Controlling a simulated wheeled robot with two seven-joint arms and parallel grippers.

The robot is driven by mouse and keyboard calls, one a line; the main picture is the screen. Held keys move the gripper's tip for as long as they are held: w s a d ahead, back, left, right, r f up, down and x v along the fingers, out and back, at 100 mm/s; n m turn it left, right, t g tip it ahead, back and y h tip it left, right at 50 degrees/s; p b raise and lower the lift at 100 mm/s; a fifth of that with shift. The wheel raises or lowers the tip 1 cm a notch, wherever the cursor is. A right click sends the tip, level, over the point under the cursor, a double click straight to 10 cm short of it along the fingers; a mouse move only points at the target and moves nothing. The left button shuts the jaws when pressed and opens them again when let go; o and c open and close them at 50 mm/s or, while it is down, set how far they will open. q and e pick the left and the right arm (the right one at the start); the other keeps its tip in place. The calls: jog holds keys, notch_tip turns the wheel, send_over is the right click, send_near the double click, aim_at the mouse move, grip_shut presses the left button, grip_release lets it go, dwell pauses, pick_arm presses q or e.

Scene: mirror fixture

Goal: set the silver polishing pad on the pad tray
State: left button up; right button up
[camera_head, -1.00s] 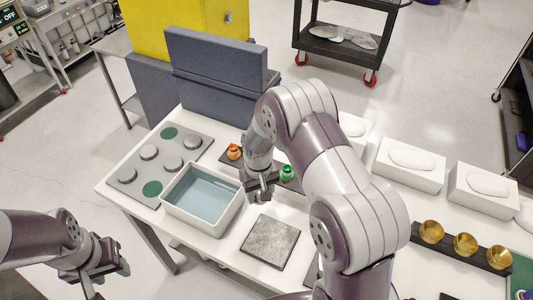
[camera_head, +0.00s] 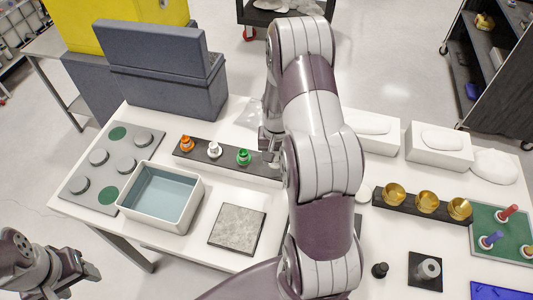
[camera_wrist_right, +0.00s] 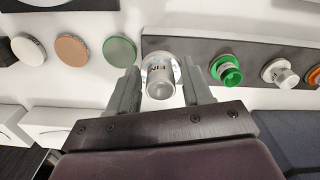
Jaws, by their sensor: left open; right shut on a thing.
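My right gripper (camera_wrist_right: 160,67) is shut on a small silver cylinder marked "FIN" (camera_wrist_right: 159,82), at the end of the dark bottle rack (camera_wrist_right: 215,45). In the head view my right gripper (camera_head: 269,153) is mostly behind its own arm, just right of the green-topped bottle (camera_head: 243,157). A pale silvery disc (camera_wrist_right: 28,48), probably the silver polishing pad, lies on the table beside a tan disc (camera_wrist_right: 71,49) and a green disc (camera_wrist_right: 119,51). I cannot single out the pad tray for certain; my right arm covers part of the table. My left gripper (camera_head: 84,272) is open and empty, off the table's near left.
A white basin of bluish liquid (camera_head: 202,190), a stone tile (camera_head: 237,228) and a grey board (camera_head: 75,180) with green spots and grey discs stand left of my arm. Brass cups (camera_head: 426,201) and a green board (camera_head: 492,215) stand at right.

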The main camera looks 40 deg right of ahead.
aim_at(275, 160)
jog(key=shift+w+d+f, duration=0.35)
jog(key=shift+w+f, duration=0.05)
jog(key=shift+w, duration=0.2)
jog(key=shift+w+d+f, duration=0.3)
jog(key=shift+w+f, duration=0.05)
jog(key=shift+w, duration=0.2)
notch_tip(275, 160, down, 4)
jog(key=shift+s+r+p, duration=0.1)
jog(key=shift+r+p, duration=0.1)
jog(key=shift+p, duration=1.05)
pick_arm(q)
notch_tip(275, 160, up, 3)
jog(key=shift+s+f, duration=0.1)
pick_arm(e)
jog(key=shift+w+f, duration=0.2)
jog(key=shift+f, duration=0.15)
jog(key=shift+f+b, duration=0.1)
jog(key=shift+b, duration=0.2)
jog(key=o, duration=1)
jog(key=shift+s, duration=0.15)
jog(key=shift+c, duration=0.2)
